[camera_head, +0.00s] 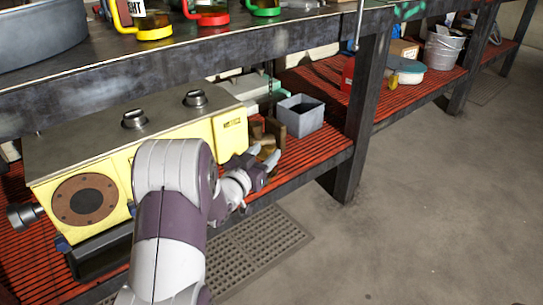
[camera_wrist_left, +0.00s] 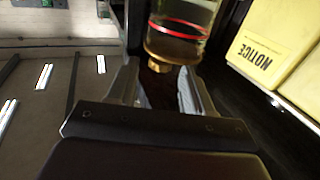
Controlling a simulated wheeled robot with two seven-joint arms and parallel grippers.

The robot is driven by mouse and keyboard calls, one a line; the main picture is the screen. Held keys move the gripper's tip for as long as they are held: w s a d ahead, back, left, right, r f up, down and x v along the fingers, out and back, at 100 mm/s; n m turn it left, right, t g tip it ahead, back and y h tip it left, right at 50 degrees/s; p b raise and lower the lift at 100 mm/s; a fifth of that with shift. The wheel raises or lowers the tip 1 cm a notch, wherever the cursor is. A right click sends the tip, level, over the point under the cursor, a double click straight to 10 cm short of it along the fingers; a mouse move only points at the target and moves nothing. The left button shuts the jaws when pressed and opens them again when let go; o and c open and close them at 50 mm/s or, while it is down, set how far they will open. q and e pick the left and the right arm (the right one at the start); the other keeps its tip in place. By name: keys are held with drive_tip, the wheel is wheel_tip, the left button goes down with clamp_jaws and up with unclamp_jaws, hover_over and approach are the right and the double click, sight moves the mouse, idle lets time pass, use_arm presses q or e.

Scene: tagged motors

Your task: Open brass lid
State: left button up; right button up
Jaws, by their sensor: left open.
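The brass lid (camera_wrist_left: 160,66) shows in the left wrist view as a small gold cap at the end of a clear container (camera_wrist_left: 178,30) with a red band and amber contents. My left gripper (camera_wrist_left: 160,92) is open. Its two fingers point toward the lid, which appears roughly between and just beyond the fingertips; I cannot tell whether they touch. In the head view my left gripper (camera_head: 268,168) is at the lower shelf's front edge, beside the yellow machine's right end. A gold-brown object (camera_head: 266,147) shows just behind it, partly hidden by the fingers. My right gripper is not in view.
The yellow machine (camera_head: 105,165) stands on the red slatted shelf (camera_head: 325,143), left of the gripper. A brown block (camera_head: 274,128) and a grey open bin (camera_head: 301,115) stand behind it. The upper bench edge (camera_head: 150,75) overhangs. A dark post (camera_head: 360,110) stands right; the floor there is clear.

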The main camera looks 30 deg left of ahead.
sight(267, 150)
use_arm(q)
drive_tip(key=w, duration=0.3)
drive_tip(key=shift+f+b, duration=0.15)
drive_tip(key=shift+b, duration=0.25)
drive_tip(key=shift+w, duration=0.3)
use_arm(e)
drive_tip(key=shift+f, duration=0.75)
